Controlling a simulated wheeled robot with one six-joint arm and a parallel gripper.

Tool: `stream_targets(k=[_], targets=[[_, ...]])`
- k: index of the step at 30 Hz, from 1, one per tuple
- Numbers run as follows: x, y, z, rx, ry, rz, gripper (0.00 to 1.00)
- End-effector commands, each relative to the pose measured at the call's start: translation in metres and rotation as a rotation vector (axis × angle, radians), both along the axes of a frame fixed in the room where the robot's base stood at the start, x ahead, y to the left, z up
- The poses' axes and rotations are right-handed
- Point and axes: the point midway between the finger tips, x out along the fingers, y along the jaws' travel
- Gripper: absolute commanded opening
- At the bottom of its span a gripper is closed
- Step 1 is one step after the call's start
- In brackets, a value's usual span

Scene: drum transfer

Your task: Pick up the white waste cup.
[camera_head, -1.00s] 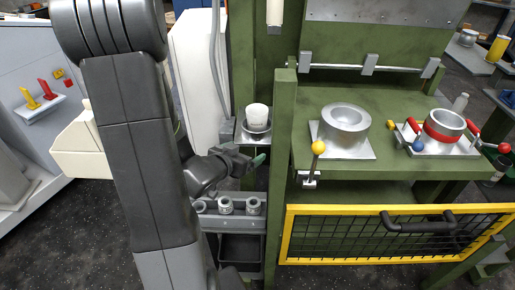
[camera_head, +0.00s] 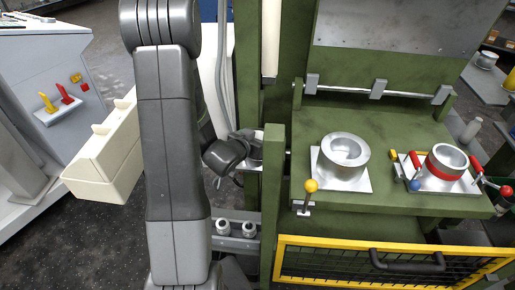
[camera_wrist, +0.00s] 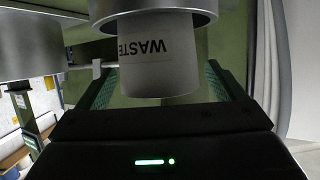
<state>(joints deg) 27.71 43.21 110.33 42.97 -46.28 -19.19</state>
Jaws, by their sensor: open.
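The white waste cup (camera_wrist: 157,60) shows in the wrist view, upside down in the picture, with the word WASTE on its side. Its rim end meets a round grey metal holder (camera_wrist: 140,18) at the top of that view. My gripper (camera_wrist: 161,75) is open, with a green-padded finger on either side of the cup. Gaps show between the pads and the cup, so I see no clear contact. In the head view, my arm and gripper hide the cup beside the green post.
A metal bowl-like drum (camera_head: 345,152) stands on the green bench, near a yellow-knobbed lever (camera_head: 310,187). A second drum with a red band (camera_head: 444,165) is at the right. A green post (camera_head: 272,190) stands close to my gripper. A yellow-framed mesh guard (camera_head: 385,263) is below.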

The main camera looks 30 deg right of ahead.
Motion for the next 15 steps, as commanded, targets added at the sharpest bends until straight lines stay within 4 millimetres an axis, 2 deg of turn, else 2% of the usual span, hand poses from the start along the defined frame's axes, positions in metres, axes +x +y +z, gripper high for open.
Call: stream_targets(k=[5, 12, 15], targets=[[0.0, 0.0001, 0.0, 0.0, 0.0, 0.0, 0.9], [-0.0002, 0.0003, 0.0002, 0.0, 0.0, 0.0, 0.43], [-0.0001, 0.0003, 0.0003, 0.0, 0.0, 0.0, 0.42]])
